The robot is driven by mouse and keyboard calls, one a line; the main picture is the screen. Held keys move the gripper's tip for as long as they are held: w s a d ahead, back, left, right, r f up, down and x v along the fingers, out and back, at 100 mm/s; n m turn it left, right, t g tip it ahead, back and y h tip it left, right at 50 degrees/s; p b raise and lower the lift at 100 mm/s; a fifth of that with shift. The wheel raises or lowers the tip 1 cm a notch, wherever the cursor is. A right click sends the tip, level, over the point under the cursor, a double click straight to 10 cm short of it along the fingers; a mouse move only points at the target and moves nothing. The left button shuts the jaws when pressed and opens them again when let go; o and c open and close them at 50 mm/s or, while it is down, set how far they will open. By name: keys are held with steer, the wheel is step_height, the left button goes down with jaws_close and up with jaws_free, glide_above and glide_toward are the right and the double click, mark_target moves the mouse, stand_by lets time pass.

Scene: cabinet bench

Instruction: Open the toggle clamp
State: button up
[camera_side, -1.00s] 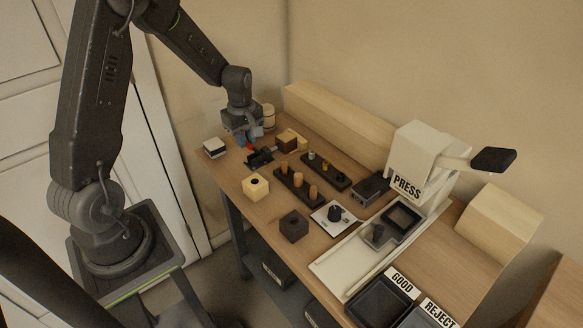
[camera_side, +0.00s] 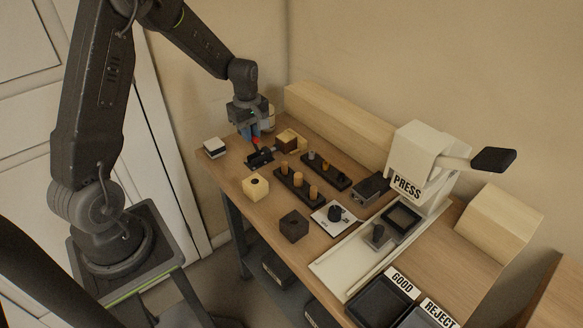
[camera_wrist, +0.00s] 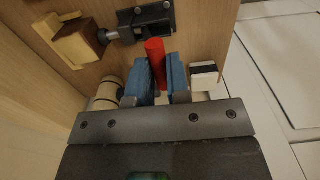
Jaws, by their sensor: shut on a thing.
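The toggle clamp (camera_side: 260,158) is a small black fixture at the far left end of the bench. Its red handle (camera_side: 256,140) stands up below my gripper (camera_side: 251,135). In the wrist view the clamp body (camera_wrist: 147,22) lies beyond the fingertips, with a grey-tipped plunger pointing left. The red handle (camera_wrist: 154,48) is between my gripper's blue fingers (camera_wrist: 160,72), which are shut on it. A pale and dark brown wooden block (camera_wrist: 80,42) sits in front of the plunger.
A white block with a dark band (camera_side: 214,147) is left of the clamp. A pale cylinder (camera_wrist: 105,92) stands close beside my fingers. A long wooden beam (camera_side: 335,120) lines the back.

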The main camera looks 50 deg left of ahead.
steer(key=shift+w+r, duration=0.1)
steer(key=shift+w, duration=0.2)
steer(key=shift+w+r, duration=0.1)
steer(key=shift+w, duration=0.4)
steer(key=o, duration=0.7)
steer(key=shift+c, duration=0.2)
step_height(320, 180, up, 7)
steer(key=shift+s, duration=0.1)
